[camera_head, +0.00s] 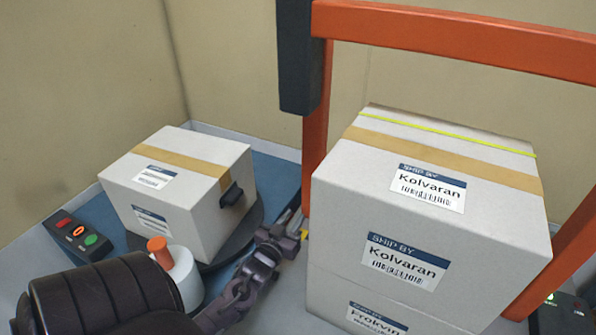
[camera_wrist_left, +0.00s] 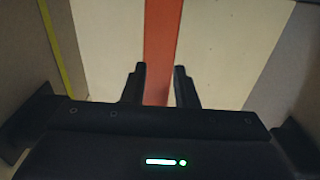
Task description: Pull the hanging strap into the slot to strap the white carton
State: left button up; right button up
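The white carton (camera_head: 430,215) stands at the right inside an orange arch (camera_head: 450,35). A yellow-green strap (camera_head: 450,133) lies across its top, beside a tan tape band. The strap also shows in the left wrist view (camera_wrist_left: 56,50), running down at the left. A small yellow piece (camera_head: 304,234) shows beside the carton's left edge, near my left gripper (camera_head: 290,222). In the wrist view my left gripper (camera_wrist_left: 160,88) is open, with the orange post behind the gap and nothing visible between its fingers. The slot cannot be made out. My right gripper is not in view.
Another white carton (camera_head: 180,190) sits on a dark round turntable (camera_head: 250,225) at the left. A button box (camera_head: 78,236) and a white cylinder with an orange cap (camera_head: 176,275) are near it. A dark lit box (camera_head: 560,315) is at the lower right.

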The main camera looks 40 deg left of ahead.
pick_arm(q)
jog(key=shift+v, duration=1.55)
